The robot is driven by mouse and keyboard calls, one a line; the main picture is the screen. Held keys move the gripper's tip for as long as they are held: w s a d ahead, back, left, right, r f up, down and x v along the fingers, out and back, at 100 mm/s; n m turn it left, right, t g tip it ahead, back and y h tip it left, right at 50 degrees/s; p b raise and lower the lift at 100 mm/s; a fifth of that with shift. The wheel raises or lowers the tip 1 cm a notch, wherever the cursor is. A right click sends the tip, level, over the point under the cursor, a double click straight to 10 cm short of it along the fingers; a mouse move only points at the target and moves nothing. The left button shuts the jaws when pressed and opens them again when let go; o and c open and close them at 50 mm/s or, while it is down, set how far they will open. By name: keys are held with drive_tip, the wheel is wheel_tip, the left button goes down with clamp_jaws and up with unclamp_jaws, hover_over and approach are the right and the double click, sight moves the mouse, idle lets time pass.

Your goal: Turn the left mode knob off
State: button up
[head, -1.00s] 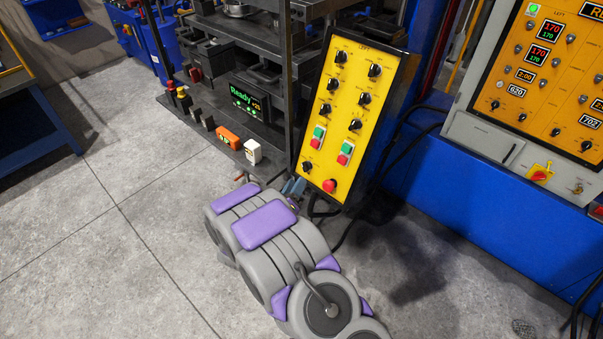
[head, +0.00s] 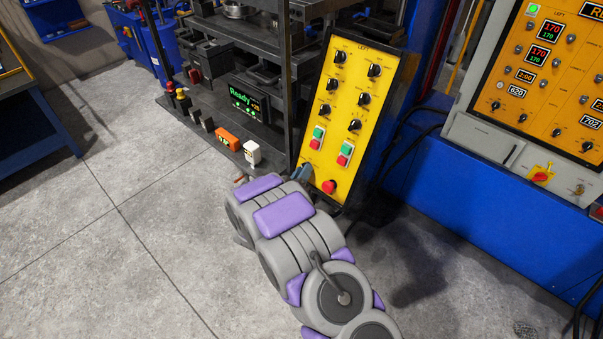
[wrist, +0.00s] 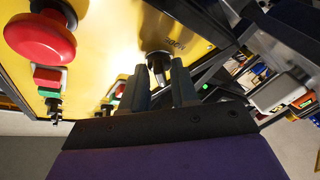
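The yellow control panel (head: 336,130), headed "LEFT", stands tilted at the centre of the head view with black knobs on it. Its lower-left knob, at the mode knob's place, is hidden there behind my gripper (head: 302,172). The knob shows between the fingertips. I cannot tell whether they touch it.
A red mushroom button (head: 329,187) is just right of my gripper; it looms large in the wrist view (wrist: 40,35). Green and red push buttons (head: 345,152) sit above. The press shelf with a "Ready" display (head: 249,100) is at left. Grey floor is free in front.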

drive_tip(key=shift+a, duration=0.1)
clamp_jaws()
drive_tip(key=shift+m, duration=0.3)
drive_tip(key=shift+w+a+f+m+g+h+b, duration=0.15)
drive_tip(key=shift+m+g+h+b, duration=0.2)
drive_tip(key=shift+m+h, duration=1.05)
drive_tip(key=shift+a+r+m+g+h+b, duration=0.15)
drive_tip(key=shift+m+h+b, duration=0.35)
drive_tip(key=shift+m, duration=1.85)
drive_tip(key=shift+w+a+f+m+g+h+b, duration=0.1)
drive_tip(key=shift+a+m+g+h+b, duration=0.2)
drive_tip(key=shift+m+h, duration=1.15)
drive_tip(key=shift+d+m+y, duration=0.1)
drive_tip(key=shift+m+y, duration=0.15)
drive_tip(key=shift+m, duration=0.35)
drive_tip(key=shift+o, duration=1.4)
unclamp_jaws()
drive_tip(key=shift+o, duration=0.3)
